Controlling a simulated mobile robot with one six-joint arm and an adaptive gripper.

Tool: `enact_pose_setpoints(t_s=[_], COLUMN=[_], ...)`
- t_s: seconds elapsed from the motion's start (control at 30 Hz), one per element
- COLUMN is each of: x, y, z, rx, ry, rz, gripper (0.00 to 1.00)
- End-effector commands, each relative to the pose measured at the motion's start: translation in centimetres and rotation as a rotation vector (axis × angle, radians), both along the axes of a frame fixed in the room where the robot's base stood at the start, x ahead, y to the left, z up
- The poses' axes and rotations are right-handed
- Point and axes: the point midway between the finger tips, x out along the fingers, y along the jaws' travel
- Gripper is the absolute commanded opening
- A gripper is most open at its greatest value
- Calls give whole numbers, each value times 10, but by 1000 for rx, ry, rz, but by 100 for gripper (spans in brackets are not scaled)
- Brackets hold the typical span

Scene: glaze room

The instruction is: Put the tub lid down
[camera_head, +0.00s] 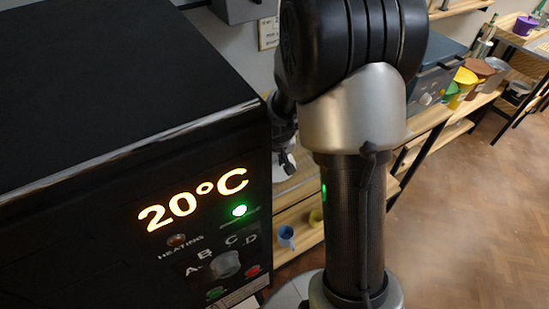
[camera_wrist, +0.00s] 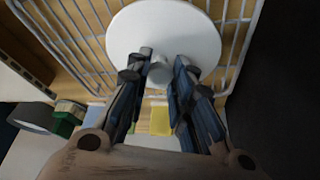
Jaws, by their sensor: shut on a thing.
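The tub lid (camera_wrist: 165,25) is a round white disc with a small knob in its middle, seen in the wrist view. My gripper (camera_wrist: 159,70) has its two dark fingers on either side of the knob and is shut on it. A white wire rack (camera_wrist: 246,42) shows beyond the lid, on its left and right. I cannot tell whether the lid touches the wires.
A black kiln-like box (camera_head: 90,110) with a "20°C" display fills the left of the head view. A wooden shelf (camera_head: 425,120) behind my arm holds several coloured pots and a blue mug (camera_head: 286,236). Open floor (camera_head: 470,220) lies at the right. A green object (camera_wrist: 67,120) is at the wrist view's left.

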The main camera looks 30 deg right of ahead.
Motion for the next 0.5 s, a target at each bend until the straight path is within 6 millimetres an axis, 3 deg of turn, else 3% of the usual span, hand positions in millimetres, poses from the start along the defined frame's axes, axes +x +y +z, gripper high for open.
enact_pose_setpoints(t_s=[0.27,0.3,0.5], x=[1,0,0], y=[0,0,0], z=[-2,-2,-1], rx=[-1,-1,-1], ry=[-2,-2,-2], rz=[0,0,0], gripper=[1,22,36])
